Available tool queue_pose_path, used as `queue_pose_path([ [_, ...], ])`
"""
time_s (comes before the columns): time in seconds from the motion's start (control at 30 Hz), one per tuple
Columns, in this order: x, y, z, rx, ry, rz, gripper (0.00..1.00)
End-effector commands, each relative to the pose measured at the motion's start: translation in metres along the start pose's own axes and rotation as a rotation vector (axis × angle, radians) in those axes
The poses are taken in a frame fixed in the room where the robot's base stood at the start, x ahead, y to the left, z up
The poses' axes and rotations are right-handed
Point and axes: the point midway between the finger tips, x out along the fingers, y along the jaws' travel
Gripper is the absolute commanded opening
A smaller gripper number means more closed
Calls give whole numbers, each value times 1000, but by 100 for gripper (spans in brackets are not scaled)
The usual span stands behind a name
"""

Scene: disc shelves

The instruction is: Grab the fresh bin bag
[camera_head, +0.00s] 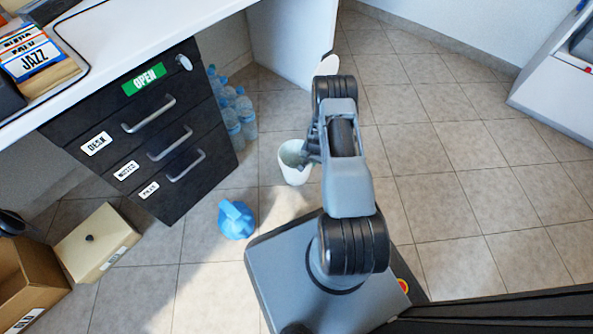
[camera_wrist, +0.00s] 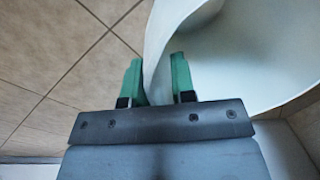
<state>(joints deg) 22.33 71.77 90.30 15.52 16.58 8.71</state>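A blue, knotted plastic bag (camera_head: 237,220) sits on the floor tiles in the head view, left of my base. I cannot tell whether it is the fresh bin bag. A white bin (camera_head: 294,176) stands upright on the floor behind it, and it looks empty inside in the wrist view (camera_wrist: 235,60). My gripper (camera_head: 309,153) is at the right side of the bin's rim, away from the blue bag. In the wrist view its green fingers (camera_wrist: 157,80) are apart, with the bin's edge showing between them. I see no bag held; contact with the rim is unclear.
A black drawer unit (camera_head: 120,133) under a white desk (camera_head: 100,50) stands left. Several water bottles (camera_head: 236,112) are beside it. A cardboard box (camera_head: 25,280) and a beige box (camera_head: 98,243) lie front left. The floor (camera_head: 440,150) to the right is clear.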

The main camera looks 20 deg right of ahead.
Motion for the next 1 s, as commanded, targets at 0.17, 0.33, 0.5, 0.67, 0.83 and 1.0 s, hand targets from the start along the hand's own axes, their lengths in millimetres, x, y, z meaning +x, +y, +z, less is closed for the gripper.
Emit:
queue_pose_path([
  [0.17, 0, 0, 0, 0, 0, 0, 7],
  [0.33, 0, 0, 0, 0, 0, 0, 0],
  [0.5, 0, 0, 0, 0, 0, 0, 0],
  [0.67, 0, 0, 0, 0, 0, 0, 0],
  [0.83, -2, 0, 0, 0, 0, 0, 0],
  [1.0, -14, -1, 0, 0, 1, 0, 0],
])
